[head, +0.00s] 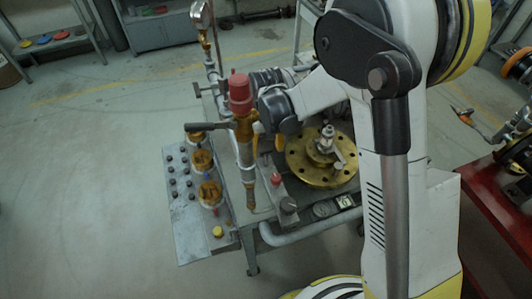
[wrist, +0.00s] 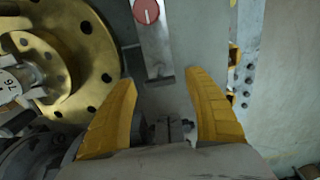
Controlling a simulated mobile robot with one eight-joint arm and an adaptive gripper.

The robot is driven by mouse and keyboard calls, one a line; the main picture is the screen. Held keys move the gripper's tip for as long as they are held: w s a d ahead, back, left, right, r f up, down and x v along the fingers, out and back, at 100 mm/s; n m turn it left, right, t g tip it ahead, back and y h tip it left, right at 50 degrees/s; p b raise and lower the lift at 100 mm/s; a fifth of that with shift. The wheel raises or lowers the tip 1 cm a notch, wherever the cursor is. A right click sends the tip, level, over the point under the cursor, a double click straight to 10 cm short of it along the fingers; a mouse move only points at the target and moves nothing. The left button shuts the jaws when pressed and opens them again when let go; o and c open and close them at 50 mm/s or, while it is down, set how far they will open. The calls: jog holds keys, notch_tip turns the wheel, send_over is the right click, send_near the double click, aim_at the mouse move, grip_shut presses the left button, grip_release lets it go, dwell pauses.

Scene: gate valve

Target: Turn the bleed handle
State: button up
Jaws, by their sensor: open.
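My gripper shows in the wrist view (wrist: 161,78) with its two yellow fingers wide apart and nothing between the tips. Below them lies a grey block with a red knob (wrist: 146,11); the red knob also shows in the head view (head: 276,180). I cannot tell for sure which part is the bleed handle. A dark lever (head: 205,127) sticks out left below the red-capped valve (head: 240,92). In the head view my gripper is mostly hidden behind that valve and my arm.
A brass flange (head: 300,172) sits right of my gripper in the head view and at left in the wrist view (wrist: 85,60). A panel with brass fittings (head: 208,192), a gauge (head: 200,14) and a pipe (head: 310,232) are close. Floor at left is clear.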

jog(key=shift+f, duration=0.45)
jog(key=c, duration=1.2)
